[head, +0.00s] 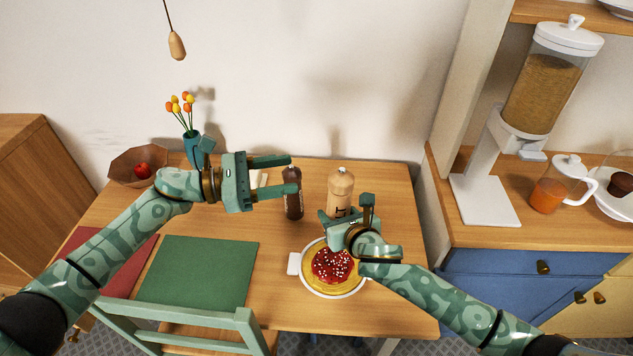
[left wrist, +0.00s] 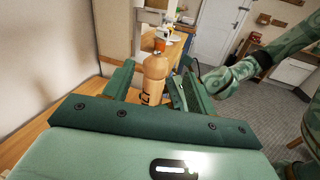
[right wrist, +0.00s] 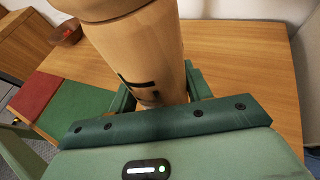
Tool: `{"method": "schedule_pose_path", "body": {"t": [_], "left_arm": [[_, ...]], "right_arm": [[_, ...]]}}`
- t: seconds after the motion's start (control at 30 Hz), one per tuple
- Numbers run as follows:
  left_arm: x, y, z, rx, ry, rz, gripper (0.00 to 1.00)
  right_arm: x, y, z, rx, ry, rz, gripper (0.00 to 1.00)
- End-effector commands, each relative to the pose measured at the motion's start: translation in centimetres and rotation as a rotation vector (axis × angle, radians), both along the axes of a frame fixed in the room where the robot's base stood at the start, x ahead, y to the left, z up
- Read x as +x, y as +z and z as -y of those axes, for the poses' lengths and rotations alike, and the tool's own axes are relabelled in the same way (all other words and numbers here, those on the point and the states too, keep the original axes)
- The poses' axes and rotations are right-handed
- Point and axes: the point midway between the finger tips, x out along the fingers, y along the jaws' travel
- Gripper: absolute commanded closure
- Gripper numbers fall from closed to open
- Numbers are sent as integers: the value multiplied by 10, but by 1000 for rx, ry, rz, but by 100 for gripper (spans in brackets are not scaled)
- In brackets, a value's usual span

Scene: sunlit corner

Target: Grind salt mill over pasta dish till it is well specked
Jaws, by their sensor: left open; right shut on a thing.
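The light wooden mill (head: 341,185) stands upright behind the pasta dish, its lower end hidden by my right gripper (head: 345,210). That gripper is shut on the mill; the right wrist view shows the pale body (right wrist: 150,55) with a dark mark between the jaws. The pasta dish (head: 302,283) is a white round dish with yellow pasta and red sauce (head: 333,264), scattered with white specks. My left gripper (head: 292,174) is open and empty, left of the mill, fingers pointing toward it. In the left wrist view the mill (left wrist: 155,72) shows between the open fingers.
A dark brown mill (head: 293,200) stands just by the left gripper's lower finger. A vase of flowers (head: 192,148) and a bowl (head: 124,168) stand at the back left. Green (head: 200,270) and red (head: 85,255) mats lie at the left. A chair (head: 190,327) is at the front edge.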

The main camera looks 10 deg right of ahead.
Motion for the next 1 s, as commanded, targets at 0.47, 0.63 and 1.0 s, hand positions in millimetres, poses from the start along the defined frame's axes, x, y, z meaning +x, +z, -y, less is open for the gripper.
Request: {"method": "schedule_pose_path", "body": {"t": [0.47, 0.63, 1.0], "left_arm": [[-34, 83, 48, -289, 199, -1501, 43], [-49, 56, 49, -406, 343, -2152, 43], [-60, 6, 33, 840, -596, 2900, 43]], "right_arm": [[0, 1, 0, 0, 0, 2, 82], [0, 1, 0, 0, 0, 2, 82], [0, 1, 0, 0, 0, 2, 82]]}}
